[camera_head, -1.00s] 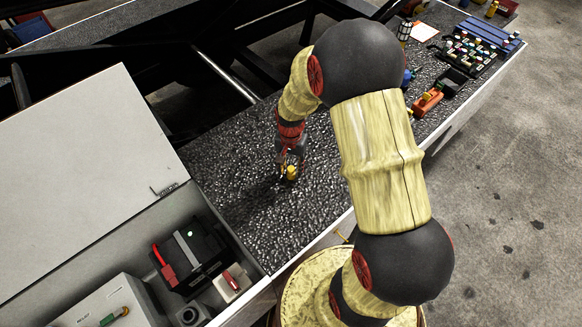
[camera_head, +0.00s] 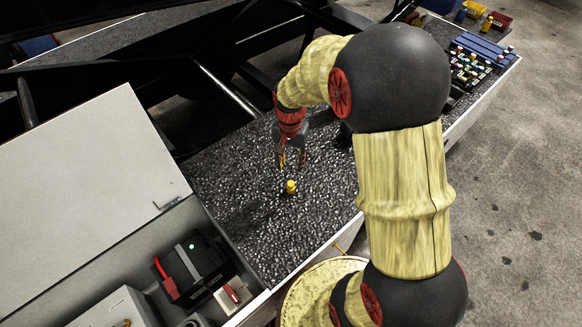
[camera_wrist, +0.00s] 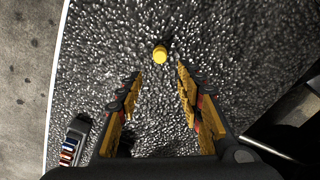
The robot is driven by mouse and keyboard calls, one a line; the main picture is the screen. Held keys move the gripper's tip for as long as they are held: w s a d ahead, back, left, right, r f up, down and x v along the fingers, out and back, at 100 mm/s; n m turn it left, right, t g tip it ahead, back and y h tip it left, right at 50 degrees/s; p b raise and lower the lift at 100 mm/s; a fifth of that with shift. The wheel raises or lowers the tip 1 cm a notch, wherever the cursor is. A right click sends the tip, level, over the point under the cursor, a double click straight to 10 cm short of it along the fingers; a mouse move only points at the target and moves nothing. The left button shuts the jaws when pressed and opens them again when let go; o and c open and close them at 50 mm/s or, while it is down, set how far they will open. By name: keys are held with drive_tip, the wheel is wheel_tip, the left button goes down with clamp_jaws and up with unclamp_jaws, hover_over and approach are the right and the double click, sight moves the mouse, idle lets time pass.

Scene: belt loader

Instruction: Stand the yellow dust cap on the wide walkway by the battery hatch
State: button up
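The yellow dust cap (camera_head: 291,187) stands upright on the dark speckled walkway (camera_head: 230,165), to the right of the open battery hatch (camera_head: 205,265). In the wrist view the cap (camera_wrist: 160,54) shows just beyond the fingertips, on the bare walkway surface, with nothing touching it. My gripper (camera_head: 291,163) is above and behind the cap in the head view, apart from it. In the wrist view my gripper (camera_wrist: 158,72) has its two fingers spread wide with nothing between them.
The hatch's pale lid (camera_head: 85,170) is raised at left; a black battery with a red terminal (camera_head: 190,265) sits inside. A blue rack of small coloured parts (camera_head: 480,55) lies at the far right end. Dark frame beams run behind the walkway.

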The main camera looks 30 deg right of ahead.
drive_tip(key=s+a+r+n+t, duration=0.2)
drive_tip(key=s+a+r+n, duration=0.2)
drive_tip(key=s+r, duration=0.5)
drive_tip(key=s+a+r+n+t, duration=0.3)
drive_tip(key=s+a+r+n, duration=0.2)
drive_tip(key=s+r, duration=0.4)
wheel_tip(320, 180, up, 6)
drive_tip(key=shift+s+a+f+n+t, duration=0.2)
drive_tip(key=shift+a+n+t, duration=0.1)
drive_tip(key=shift+a, duration=0.2)
drive_tip(key=shift+f+b, duration=0.25)
drive_tip(key=shift+b, duration=0.1)
